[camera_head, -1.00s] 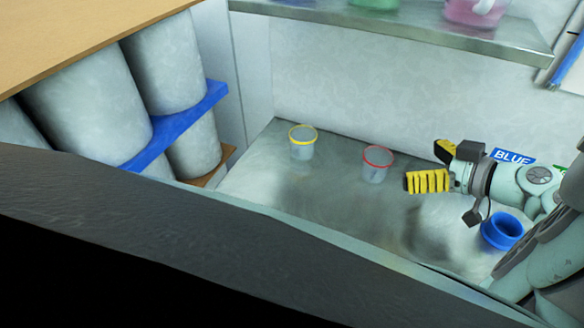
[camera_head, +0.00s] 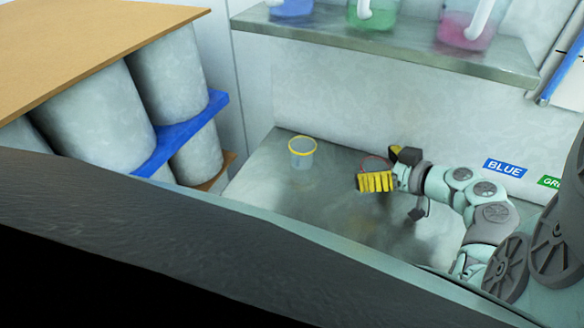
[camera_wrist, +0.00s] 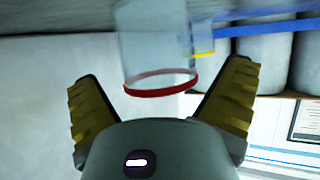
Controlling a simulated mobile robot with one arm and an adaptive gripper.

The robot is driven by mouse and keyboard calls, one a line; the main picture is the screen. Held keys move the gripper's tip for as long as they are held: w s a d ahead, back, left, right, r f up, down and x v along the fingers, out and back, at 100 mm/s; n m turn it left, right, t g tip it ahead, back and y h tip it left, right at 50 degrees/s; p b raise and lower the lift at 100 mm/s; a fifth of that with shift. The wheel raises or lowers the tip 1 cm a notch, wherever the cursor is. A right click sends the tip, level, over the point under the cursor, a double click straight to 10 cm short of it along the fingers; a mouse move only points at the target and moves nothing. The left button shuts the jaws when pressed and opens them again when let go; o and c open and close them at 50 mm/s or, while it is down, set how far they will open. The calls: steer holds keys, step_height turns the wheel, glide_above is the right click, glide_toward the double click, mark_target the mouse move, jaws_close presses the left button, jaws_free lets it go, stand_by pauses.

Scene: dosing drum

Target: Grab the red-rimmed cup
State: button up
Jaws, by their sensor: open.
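The red-rimmed cup is clear; in the head view only part of its red rim (camera_head: 374,158) shows behind my gripper (camera_head: 385,170), which hides the rest. In the wrist view the cup (camera_wrist: 155,50) appears upside down, its red rim (camera_wrist: 160,84) lying between my two yellow fingers (camera_wrist: 165,95). My gripper is open, with a finger to each side of the cup. I cannot tell whether either finger touches it.
A yellow-rimmed cup (camera_head: 302,153) stands to the left on the metal counter (camera_head: 270,185). A metal shelf (camera_head: 400,45) with coloured containers hangs above the back. Counter space between cups is clear.

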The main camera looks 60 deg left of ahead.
steer(key=shift+s, duration=0.1)
steer(key=c, duration=1)
steer(key=shift+r, duration=0.1)
